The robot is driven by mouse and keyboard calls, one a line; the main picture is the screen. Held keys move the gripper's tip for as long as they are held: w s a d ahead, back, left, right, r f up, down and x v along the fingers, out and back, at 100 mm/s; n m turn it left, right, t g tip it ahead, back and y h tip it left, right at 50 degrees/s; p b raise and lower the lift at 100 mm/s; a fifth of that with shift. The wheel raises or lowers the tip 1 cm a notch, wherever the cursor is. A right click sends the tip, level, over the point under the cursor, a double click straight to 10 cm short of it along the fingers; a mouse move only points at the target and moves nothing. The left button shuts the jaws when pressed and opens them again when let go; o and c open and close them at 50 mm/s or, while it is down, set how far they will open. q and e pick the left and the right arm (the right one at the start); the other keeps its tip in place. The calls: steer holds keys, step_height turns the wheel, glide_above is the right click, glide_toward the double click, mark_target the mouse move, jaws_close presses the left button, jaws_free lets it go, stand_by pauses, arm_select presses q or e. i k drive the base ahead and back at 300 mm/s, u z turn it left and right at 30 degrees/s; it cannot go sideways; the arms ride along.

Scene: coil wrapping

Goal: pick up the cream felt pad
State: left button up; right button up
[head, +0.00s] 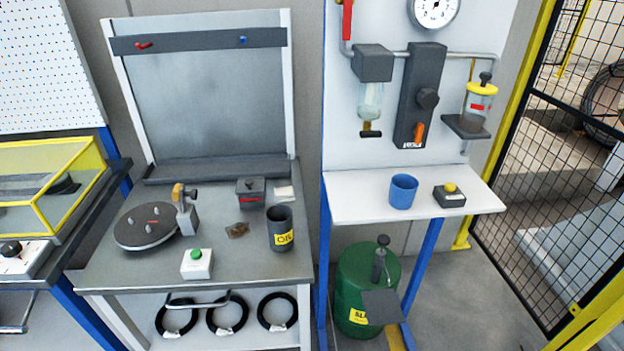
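A small pale, cream-coloured flat pad (285,194), which looks like the felt pad, lies on the grey workbench (140,268) towards its back right. It is just right of a dark grey lidded box with a red label (250,193) and behind a dark cup with a yellow label (281,229). Neither of my grippers shows in the head view, so nothing is seen touching the pad.
A round dark turntable with pegs (146,226), a green-button box (197,264) and a small brown patch (237,230) are on the bench. At right, a white shelf (345,205) holds a blue cup (403,191) and a yellow-button box (449,196).

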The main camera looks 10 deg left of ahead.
mark_target(282, 194)
steer(key=u, duration=0.65)
steer(key=i, duration=1.05)
steer(key=u, duration=1)
